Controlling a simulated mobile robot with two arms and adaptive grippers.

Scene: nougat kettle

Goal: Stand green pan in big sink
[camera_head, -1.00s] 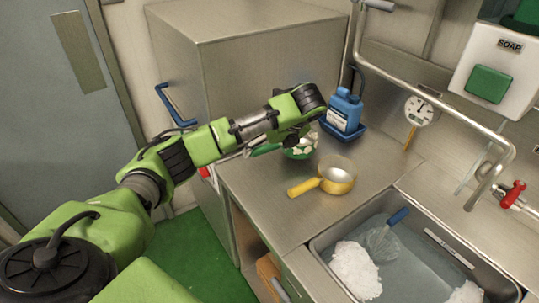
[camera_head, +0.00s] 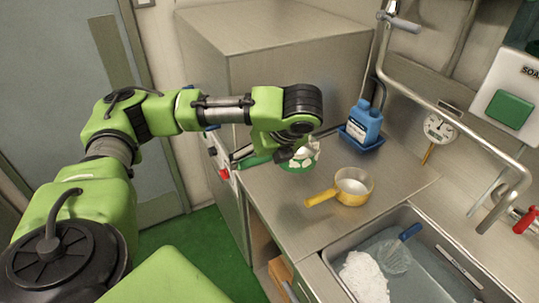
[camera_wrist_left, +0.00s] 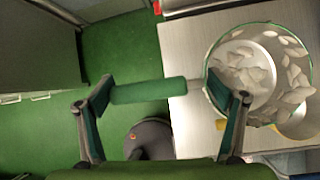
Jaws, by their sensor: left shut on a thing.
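The green pan (camera_head: 301,167) has a green handle and holds pale pieces. It is at the left end of the steel counter, and my left gripper (camera_head: 283,148) is over it, partly hiding it. In the left wrist view the pan (camera_wrist_left: 262,28) is at the right, with its green handle (camera_wrist_left: 148,91) reaching left between the fingers of my left gripper (camera_wrist_left: 162,98). That gripper is shut on the pan; the exact contact is hard to see. The big sink (camera_head: 333,259) at lower right holds greyish water and white foam. My right gripper is not in view.
A yellow pan (camera_head: 352,187) stands between the green pan and the sink. A blue bottle (camera_head: 363,127) stands in a blue tray behind. A blue-handled tool (camera_head: 400,250) lies in the sink. A bent steel pipe (camera_head: 455,118) crosses above the sink.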

